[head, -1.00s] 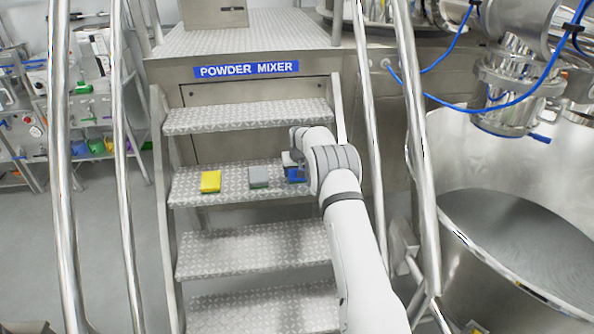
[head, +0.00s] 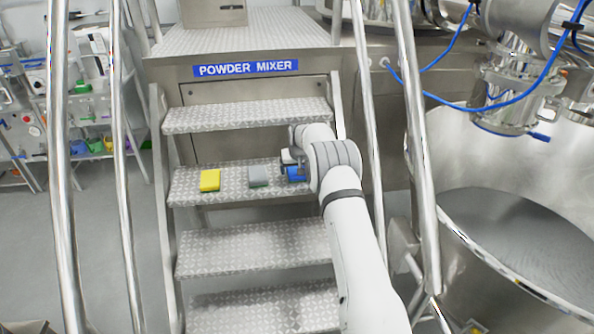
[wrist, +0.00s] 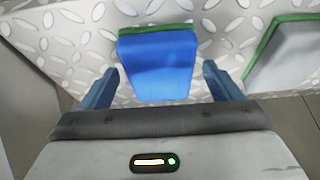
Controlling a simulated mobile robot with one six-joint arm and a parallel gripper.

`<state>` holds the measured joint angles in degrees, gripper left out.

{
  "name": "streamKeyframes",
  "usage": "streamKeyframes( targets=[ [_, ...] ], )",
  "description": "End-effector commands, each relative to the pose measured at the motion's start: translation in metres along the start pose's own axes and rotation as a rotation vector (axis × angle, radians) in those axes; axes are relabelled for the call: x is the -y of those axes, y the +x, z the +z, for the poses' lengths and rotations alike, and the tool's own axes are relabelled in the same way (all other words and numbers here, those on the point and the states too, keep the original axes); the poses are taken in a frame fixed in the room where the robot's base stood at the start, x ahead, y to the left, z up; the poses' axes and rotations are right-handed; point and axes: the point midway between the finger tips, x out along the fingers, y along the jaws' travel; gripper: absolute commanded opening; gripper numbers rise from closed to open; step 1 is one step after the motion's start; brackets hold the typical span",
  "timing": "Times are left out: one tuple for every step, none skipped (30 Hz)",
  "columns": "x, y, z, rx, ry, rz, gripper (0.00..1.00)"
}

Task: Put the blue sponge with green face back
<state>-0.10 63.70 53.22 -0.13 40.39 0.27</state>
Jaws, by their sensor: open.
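The blue sponge (wrist: 155,68) with a green face lies on the checker-plate step. In the wrist view its blue side faces me and a green edge shows at its far end. In the head view the blue sponge (head: 295,173) is at the right of the row, partly hidden by my arm. My gripper (wrist: 158,85) is open, with one finger on each side of the sponge's near end and gaps between fingers and sponge. In the head view my gripper (head: 288,163) is at the sponge, mostly hidden behind my wrist.
A grey sponge (head: 258,175) with a green face lies left of the blue one, and a yellow sponge (head: 210,180) farther left on the same step (head: 233,189). Another step (head: 250,116) is above. Metal handrails (head: 124,200) flank the stairs.

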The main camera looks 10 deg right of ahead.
Motion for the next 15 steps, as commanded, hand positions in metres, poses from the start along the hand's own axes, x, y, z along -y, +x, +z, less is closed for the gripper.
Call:
streamKeyframes(
  targets=[
    [0.000, -0.008, -0.001, -0.002, 0.000, 0.000, 0.85],
    [0.000, -0.013, -0.001, -0.003, 0.000, 0.000, 0.85],
    [0.000, -0.019, 0.000, -0.003, 0.000, 0.000, 0.85],
    [0.000, -0.025, -0.001, -0.004, 0.000, 0.000, 0.85],
    [0.000, -0.031, -0.001, -0.003, 0.000, 0.000, 0.85],
    [0.001, -0.040, -0.001, -0.005, -0.001, 0.000, 0.85],
    [0.001, -0.046, -0.001, -0.004, -0.001, 0.000, 0.85],
    [0.001, -0.052, -0.001, -0.004, -0.001, 0.000, 0.85],
    [0.001, -0.060, 0.000, -0.003, -0.001, 0.000, 0.85],
    [0.001, -0.066, 0.000, -0.003, -0.001, 0.000, 0.85],
    [0.001, -0.072, 0.000, -0.003, -0.001, 0.000, 0.85],
    [0.001, -0.079, 0.000, -0.003, -0.001, 0.000, 0.85],
    [0.001, -0.084, 0.000, -0.002, -0.001, 0.000, 0.85],
    [0.001, -0.089, 0.000, -0.003, -0.001, 0.000, 0.85],
    [0.001, -0.095, 0.000, -0.003, -0.001, 0.000, 0.85]
  ],
)
